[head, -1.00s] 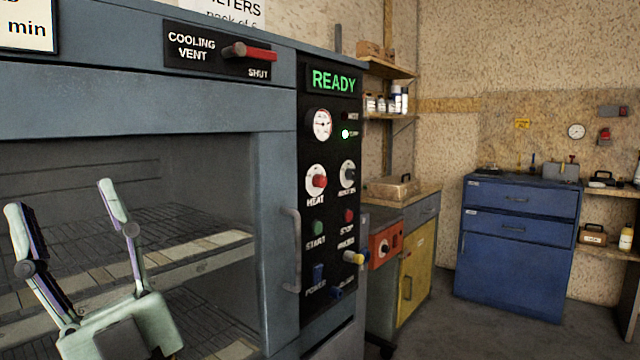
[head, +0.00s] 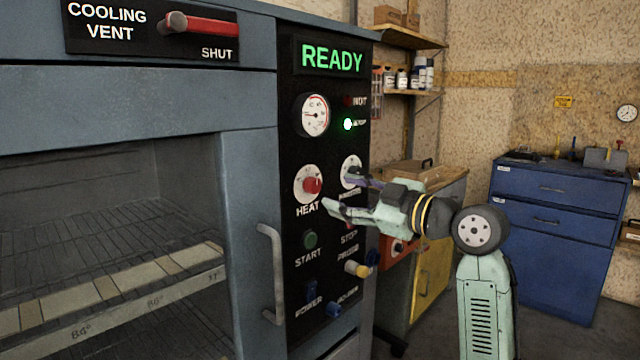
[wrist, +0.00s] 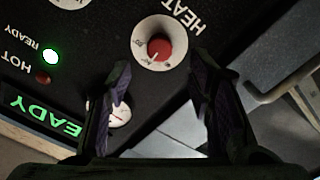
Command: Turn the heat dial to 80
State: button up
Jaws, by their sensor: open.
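The heat dial (head: 309,185) is a red knob on a round white scale on the black control panel, with HEAT printed below it. In the wrist view the heat dial (wrist: 159,46) lies beyond the fingertips, near the top middle, its scale turned over. I cannot read its setting for certain. My gripper (head: 335,195) is in front of the panel, just right of the heat dial, fingers pointing left. It is open and empty, and the wrist view shows my gripper (wrist: 160,75) with its fingers spread, apart from the knob. The minutes dial (head: 351,172) is partly behind my gripper.
A green READY display (head: 332,58), a gauge (head: 313,115) and a lit green lamp (head: 348,124) sit above. A green START button (head: 310,239) is below. The oven door handle (head: 272,275) sticks out at the lower left. A blue cabinet (head: 545,235) stands at right.

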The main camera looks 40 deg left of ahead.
aim_at(317, 186)
jog(key=a, duration=0.2)
jog(key=a+p, duration=0.1)
jog(key=a, duration=0.4)
jog(key=shift+w, duration=0.3)
jog(key=shift+c, duration=0.5)
grip_shut()
